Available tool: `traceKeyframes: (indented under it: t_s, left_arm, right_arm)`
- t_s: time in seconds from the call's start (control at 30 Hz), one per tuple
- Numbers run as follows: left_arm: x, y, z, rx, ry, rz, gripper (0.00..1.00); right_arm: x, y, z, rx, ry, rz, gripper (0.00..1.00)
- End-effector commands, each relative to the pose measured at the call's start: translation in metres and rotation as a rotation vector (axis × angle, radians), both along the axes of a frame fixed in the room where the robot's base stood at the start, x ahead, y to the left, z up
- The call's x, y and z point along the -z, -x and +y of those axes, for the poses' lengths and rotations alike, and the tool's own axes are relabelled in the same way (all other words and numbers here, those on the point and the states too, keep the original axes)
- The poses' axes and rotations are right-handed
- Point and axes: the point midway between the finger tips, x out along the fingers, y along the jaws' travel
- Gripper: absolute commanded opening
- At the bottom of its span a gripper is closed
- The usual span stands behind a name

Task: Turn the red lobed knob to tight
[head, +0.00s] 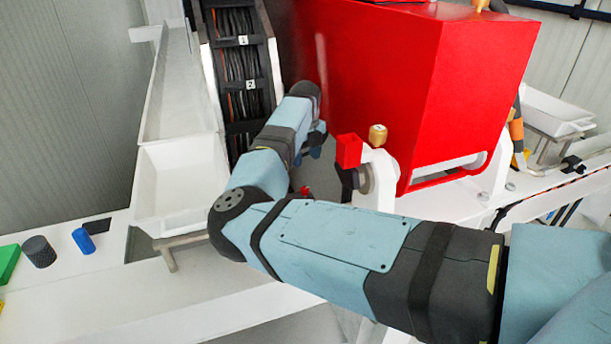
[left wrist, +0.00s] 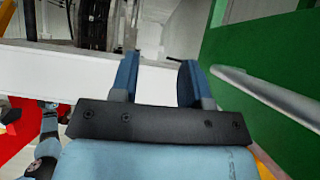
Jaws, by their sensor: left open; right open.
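A small red piece (head: 305,191) that may be the red lobed knob peeks out above my right forearm in the head view. The arm hides most of it, so its lobes and setting cannot be made out. My right gripper (head: 314,143) is small and partly turned away beyond the bent arm, left of a red block on a white bracket. It is open, with nothing seen in it, and apart from the red piece. My left gripper (left wrist: 158,72) shows in the left wrist view, open and empty, its two blue fingers apart. It is outside the head view.
A big red housing (head: 395,75) fills the top middle. The red block (head: 348,150) and a brass fitting (head: 378,134) stand close right of my right gripper. White trays (head: 180,180) lie left. In the left wrist view a green panel (left wrist: 255,60) with a grey rail is close right.

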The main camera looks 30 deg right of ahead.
Motion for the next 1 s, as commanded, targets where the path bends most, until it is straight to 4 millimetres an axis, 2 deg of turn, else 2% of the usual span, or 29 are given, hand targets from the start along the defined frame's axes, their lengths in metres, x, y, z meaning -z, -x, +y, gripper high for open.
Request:
traceKeyframes:
  t_s: [0.1, 0.2, 0.87, 0.97, 1.0]
  left_arm:
    - [0.005, 0.000, 0.000, 0.000, 0.000, 0.001, 0.43]
    - [0.006, 0.000, 0.000, 0.000, -0.001, 0.002, 0.43]
    - [0.004, -0.001, 0.001, 0.000, -0.001, -0.004, 0.43]
    - [0.005, -0.006, -0.004, 0.015, 0.008, -0.018, 0.43]
    - [0.006, -0.010, -0.008, 0.027, 0.015, -0.030, 0.43]
  right_arm:
    - [-0.017, 0.000, 0.000, 0.000, 0.000, -0.002, 0.56]
    - [-0.026, 0.000, 0.000, 0.000, 0.000, -0.001, 0.56]
    - [-0.032, -0.001, -0.001, 0.002, 0.007, -0.002, 0.56]
    - [-0.042, -0.006, -0.008, 0.024, 0.062, -0.024, 0.56]
    - [-0.051, -0.010, -0.014, 0.040, 0.107, -0.044, 0.56]
